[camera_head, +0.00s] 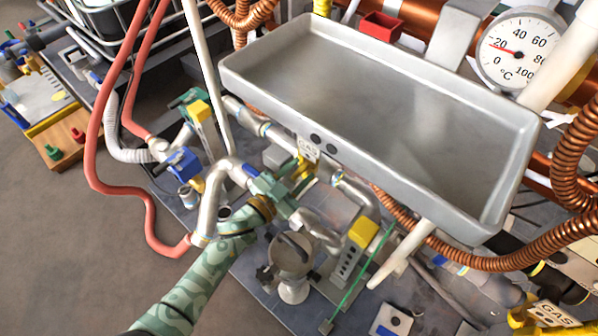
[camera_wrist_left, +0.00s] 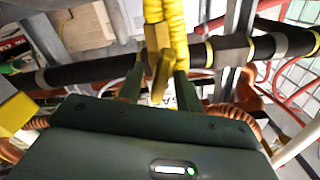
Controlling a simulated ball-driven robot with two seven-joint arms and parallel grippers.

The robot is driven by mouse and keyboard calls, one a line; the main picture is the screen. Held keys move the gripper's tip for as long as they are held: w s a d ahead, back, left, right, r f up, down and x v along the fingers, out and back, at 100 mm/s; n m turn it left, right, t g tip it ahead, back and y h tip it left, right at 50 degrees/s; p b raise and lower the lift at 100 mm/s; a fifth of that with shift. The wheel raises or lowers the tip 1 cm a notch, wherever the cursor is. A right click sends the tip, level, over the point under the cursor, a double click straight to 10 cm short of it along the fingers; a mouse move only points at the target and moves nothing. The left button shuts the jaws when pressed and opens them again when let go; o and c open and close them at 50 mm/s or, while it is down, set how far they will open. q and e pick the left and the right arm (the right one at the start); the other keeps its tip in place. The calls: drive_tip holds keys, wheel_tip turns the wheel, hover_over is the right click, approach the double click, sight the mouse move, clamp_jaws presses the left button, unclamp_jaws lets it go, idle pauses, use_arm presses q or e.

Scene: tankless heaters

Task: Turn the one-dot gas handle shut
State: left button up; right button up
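My left gripper (camera_head: 287,188) reaches in from the lower left and is at a yellow gas handle (camera_head: 304,169) under the front of the grey tray. A tag (camera_head: 308,149) reading GAS is just above this handle, with two dark dots near it on the tray's front. In the left wrist view, the yellow handle (camera_wrist_left: 161,72) stands between the two green fingers of my left gripper (camera_wrist_left: 160,88). The fingers are apart, with what looks like a gap beside the handle. Another GAS tag (camera_head: 552,314) is at the lower right; its dots cannot be made out. My right gripper is not in view.
The grey tray (camera_head: 360,110) overhangs the pipes close above my left gripper. A blue valve (camera_head: 183,163), a yellow block (camera_head: 363,232) and a round pump-like part (camera_head: 291,255) crowd around it. A red hose (camera_head: 97,130) loops at the left. Clear floor (camera_head: 70,260) is at the lower left.

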use_arm(q)
drive_tip(key=shift+w+d, duration=0.1)
drive_tip(key=shift+w, duration=0.1)
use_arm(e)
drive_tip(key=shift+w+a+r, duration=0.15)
use_arm(q)
drive_tip(key=shift+c, duration=0.2)
clamp_jaws()
drive_tip(key=m, duration=0.2)
drive_tip(key=shift+s+f+m, duration=0.1)
drive_tip(key=shift+m, duration=0.3)
drive_tip(key=shift+d+m, duration=0.1)
drive_tip(key=shift+m, duration=0.6)
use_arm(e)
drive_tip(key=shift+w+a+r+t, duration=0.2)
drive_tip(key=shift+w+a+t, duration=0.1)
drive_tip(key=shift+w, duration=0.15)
use_arm(q)
drive_tip(key=shift+o, duration=0.2)
unclamp_jaws()
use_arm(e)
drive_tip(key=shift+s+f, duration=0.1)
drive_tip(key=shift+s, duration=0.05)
